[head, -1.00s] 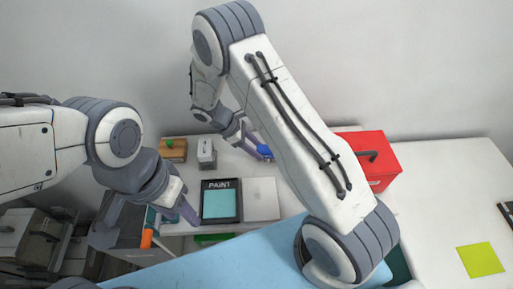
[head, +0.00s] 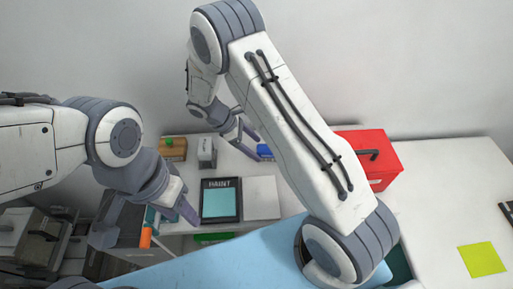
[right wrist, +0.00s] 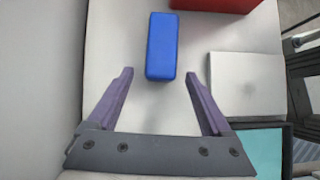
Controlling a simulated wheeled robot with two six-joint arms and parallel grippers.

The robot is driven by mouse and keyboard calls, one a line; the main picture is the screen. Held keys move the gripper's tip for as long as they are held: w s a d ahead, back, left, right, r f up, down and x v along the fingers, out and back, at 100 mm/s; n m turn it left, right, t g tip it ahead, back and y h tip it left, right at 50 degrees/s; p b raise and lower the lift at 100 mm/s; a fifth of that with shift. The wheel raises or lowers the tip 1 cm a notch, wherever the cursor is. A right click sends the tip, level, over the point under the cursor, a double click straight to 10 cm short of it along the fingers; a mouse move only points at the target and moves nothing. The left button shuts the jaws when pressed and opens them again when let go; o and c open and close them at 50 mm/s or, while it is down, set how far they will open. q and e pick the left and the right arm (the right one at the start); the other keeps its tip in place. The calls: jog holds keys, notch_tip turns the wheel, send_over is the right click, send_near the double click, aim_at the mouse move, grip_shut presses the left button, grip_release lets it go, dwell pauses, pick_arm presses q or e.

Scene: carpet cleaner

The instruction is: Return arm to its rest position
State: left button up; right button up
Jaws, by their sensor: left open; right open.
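My right gripper (head: 245,135) is open and empty at the back of the white table. A blue block (head: 264,152) lies on the table just to its right, partly hidden behind my right arm. In the right wrist view the blue block (right wrist: 162,46) lies beyond the open fingertips of my right gripper (right wrist: 158,76), and neither finger touches it. My right arm reaches across the middle of the head view. My left gripper (head: 178,208) points downward at the table's left edge, open, with nothing visible in it.
A red toolbox (head: 370,158) stands behind my right arm. A dark paint tray (head: 221,201) and a pale square box (head: 262,197) lie mid-table. A wooden block with a green knob (head: 173,148) and a small white-grey item (head: 206,151) stand at the back. The right side is mostly clear, with a yellow-green note (head: 481,259).

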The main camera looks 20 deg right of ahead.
jog(key=b+v, duration=0.1)
jog(key=v, duration=0.8)
jog(key=shift+b, duration=0.35)
jog(key=s+a+r+m+t+y, duration=0.1)
jog(key=s+a+r+y, duration=0.15)
jog(key=s+r, duration=0.2)
jog(key=s+a+r+m+y, duration=0.1)
jog(key=s+a+r+m, duration=0.1)
jog(key=s+a+r, duration=0.3)
jog(key=s+r+m+t+y, duration=0.1)
jog(key=s+m+y, duration=0.2)
jog(key=s, duration=1.3)
jog(key=shift+s+a+m+y, duration=0.2)
jog(key=shift+m+y, duration=0.2)
jog(key=shift+y, duration=0.25)
